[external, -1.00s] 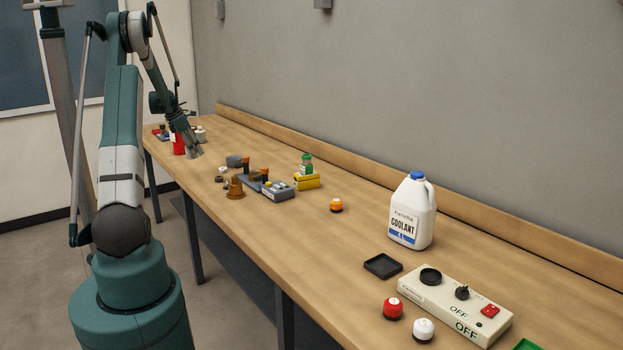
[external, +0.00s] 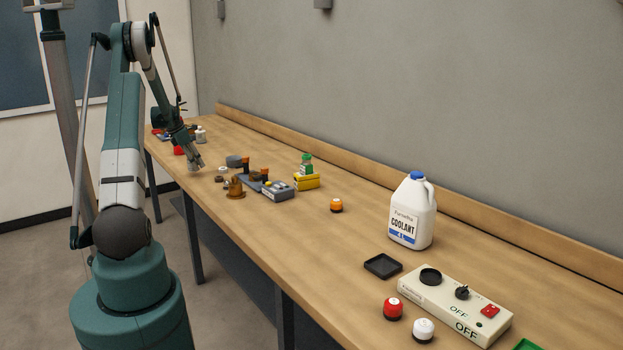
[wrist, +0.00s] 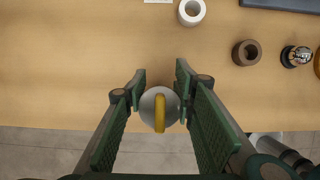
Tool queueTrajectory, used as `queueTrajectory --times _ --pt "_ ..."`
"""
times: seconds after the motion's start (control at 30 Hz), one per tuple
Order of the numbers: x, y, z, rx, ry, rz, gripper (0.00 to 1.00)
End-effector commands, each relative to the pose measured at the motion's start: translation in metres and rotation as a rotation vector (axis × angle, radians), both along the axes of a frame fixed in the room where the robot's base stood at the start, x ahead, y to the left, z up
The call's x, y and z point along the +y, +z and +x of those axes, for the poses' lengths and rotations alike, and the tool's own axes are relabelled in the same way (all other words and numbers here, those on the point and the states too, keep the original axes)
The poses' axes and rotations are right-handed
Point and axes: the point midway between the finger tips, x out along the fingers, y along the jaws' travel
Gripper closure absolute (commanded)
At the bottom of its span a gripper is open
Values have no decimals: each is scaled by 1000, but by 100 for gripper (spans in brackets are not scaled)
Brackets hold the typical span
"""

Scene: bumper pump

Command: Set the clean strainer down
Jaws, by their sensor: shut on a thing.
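My gripper (external: 195,166) is over the table's front edge at the far left part of the table in the external view. In the wrist view my gripper (wrist: 161,80) is shut on a round grey piece with a yellow bar across it (wrist: 147,103), which I take for the strainer. It sits between the two green-padded fingers, over the wood near the front edge. Its underside is hidden, so I cannot tell whether it touches the table. In the external view it is too small to make out.
A white ring (wrist: 191,12) and a brown ring (wrist: 246,52) lie ahead and right in the wrist view. A grey pump assembly (external: 277,191) and a brown fitting (external: 235,188) stand right of my gripper. A coolant jug (external: 411,212) is far off. Wood left of my fingers is clear.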

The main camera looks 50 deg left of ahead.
Motion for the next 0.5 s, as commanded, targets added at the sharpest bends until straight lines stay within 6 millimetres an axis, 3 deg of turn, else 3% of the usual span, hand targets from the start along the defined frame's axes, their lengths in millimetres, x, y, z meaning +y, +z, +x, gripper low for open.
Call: queueTrajectory --times 0.2,0.5 --pt "0 -21 0 0 0 0 86" --pt "0 -23 0 0 0 0 86"
